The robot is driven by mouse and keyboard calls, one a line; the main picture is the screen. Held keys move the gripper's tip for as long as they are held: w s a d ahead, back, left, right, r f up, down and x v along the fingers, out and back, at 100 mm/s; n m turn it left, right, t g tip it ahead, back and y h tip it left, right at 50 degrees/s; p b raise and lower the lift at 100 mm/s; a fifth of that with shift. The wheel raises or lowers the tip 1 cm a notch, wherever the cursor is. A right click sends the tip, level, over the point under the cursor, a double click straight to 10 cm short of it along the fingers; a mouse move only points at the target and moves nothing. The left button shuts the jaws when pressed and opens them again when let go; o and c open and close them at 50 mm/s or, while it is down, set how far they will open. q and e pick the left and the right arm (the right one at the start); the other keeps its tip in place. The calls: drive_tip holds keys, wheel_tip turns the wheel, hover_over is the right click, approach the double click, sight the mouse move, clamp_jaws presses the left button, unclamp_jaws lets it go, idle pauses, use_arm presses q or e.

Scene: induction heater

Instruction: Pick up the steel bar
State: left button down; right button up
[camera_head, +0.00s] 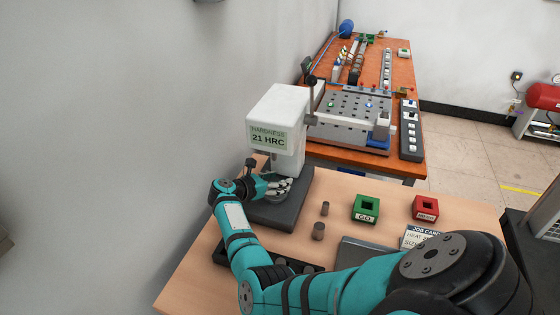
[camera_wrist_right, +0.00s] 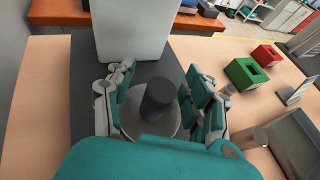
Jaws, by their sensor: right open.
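In the right wrist view a dark grey upright cylinder (camera_wrist_right: 158,98), which looks like the steel bar, stands on the round light disc (camera_wrist_right: 130,122) of the hardness tester. My right gripper (camera_wrist_right: 158,84) is open, with its fingers on either side of the cylinder and a gap visible on both sides. In the head view my right gripper (camera_head: 278,188) is at the tester's base, under its white head (camera_head: 275,115) reading 21 HRC; the cylinder there is hidden by the gripper. My left gripper is not in view.
Two short brownish cylinders, one nearer (camera_head: 318,231) and one farther (camera_head: 325,208), stand on the wooden table right of the tester. A green GO block (camera_head: 366,209) and a red block (camera_head: 426,207) stand farther right. Behind is an orange bench (camera_head: 345,160) with equipment.

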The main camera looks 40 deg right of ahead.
drive_tip(key=shift+a, duration=0.2)
drive_tip(key=shift+a+r, duration=0.2)
drive_tip(key=shift+a, duration=0.1)
drive_tip(key=shift+s+a+r, duration=0.1)
drive_tip(key=shift+a, duration=0.05)
drive_tip(key=c, duration=0.7)
drive_tip(key=shift+c, duration=1.3)
clamp_jaws()
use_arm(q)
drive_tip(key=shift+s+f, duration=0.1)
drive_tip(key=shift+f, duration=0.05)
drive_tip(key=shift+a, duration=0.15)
